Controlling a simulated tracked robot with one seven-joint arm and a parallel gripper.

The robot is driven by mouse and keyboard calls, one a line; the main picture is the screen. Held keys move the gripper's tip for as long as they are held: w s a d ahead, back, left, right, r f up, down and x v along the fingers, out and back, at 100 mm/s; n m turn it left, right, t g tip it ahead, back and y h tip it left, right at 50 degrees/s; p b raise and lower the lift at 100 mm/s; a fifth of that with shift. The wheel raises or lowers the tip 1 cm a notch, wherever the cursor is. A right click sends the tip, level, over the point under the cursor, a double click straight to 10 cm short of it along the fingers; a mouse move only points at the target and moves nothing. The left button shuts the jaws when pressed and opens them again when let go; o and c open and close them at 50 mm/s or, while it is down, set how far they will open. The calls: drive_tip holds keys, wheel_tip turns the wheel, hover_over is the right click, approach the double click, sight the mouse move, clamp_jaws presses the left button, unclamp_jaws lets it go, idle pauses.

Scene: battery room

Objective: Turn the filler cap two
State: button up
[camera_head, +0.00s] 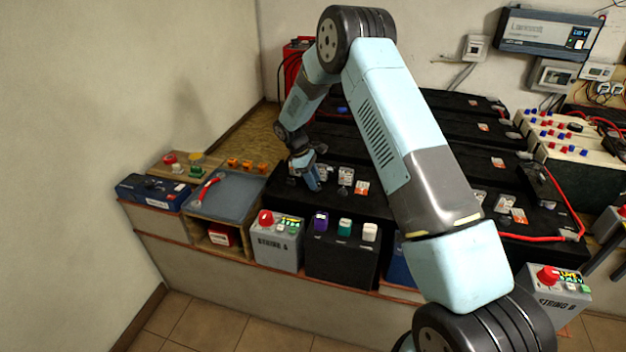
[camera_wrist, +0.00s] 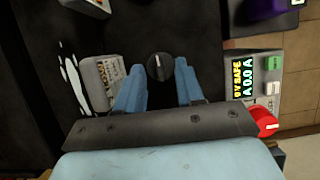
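A round black cap (camera_wrist: 160,67) with a white line mark sits on a black battery top in the wrist view. I see no number on it. My gripper (camera_wrist: 159,74) is open, with one blue finger on each side of the cap and gaps between the fingers and the cap. Whether the fingertips reach down to the cap's height I cannot tell. In the head view my gripper (camera_head: 313,182) is low over the front left black battery (camera_head: 285,193), and hides the cap there.
A grey label block (camera_wrist: 98,84) stands close left of the fingers. A grey box with a display (camera_wrist: 245,78) and red knob (camera_wrist: 264,123) is at right. Purple, green and white-topped pieces (camera_head: 344,227) line the front. A blue-grey tray (camera_head: 238,190) lies left.

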drive_tip(key=v, duration=1.3)
drive_tip(key=shift+a+r, duration=0.2)
drive_tip(key=shift+r, duration=0.1)
drive_tip(key=s+d+r+m+t+y, duration=0.1)
drive_tip(key=s+d+r+m, duration=0.1)
drive_tip(key=s+d+r, duration=0.55)
drive_tip(key=s+d+r+m+t+y, duration=0.15)
drive_tip(key=s+r, duration=0.25)
drive_tip(key=r, duration=0.6)
drive_tip(key=s+d+r+m+t, duration=0.1)
drive_tip(key=s+d+r+m, duration=0.2)
drive_tip(key=s+d+r, duration=0.4)
drive_tip(key=s+d+r+m+t, duration=0.1)
drive_tip(key=s+d+m, duration=0.1)
drive_tip(key=s, duration=0.6)
drive_tip(key=s+d+r+m+t+y, duration=0.1)
drive_tip(key=s+d+m, duration=0.1)
drive_tip(key=s, duration=0.7)
drive_tip(key=s+d+r+m+t, duration=0.1)
drive_tip(key=s+d+m, duration=0.1)
drive_tip(key=s, duration=0.7)
drive_tip(key=shift+d+r+m+t+y, duration=0.2)
drive_tip(key=shift+r+m+t+y, duration=0.15)
drive_tip(key=shift+m, duration=0.3)
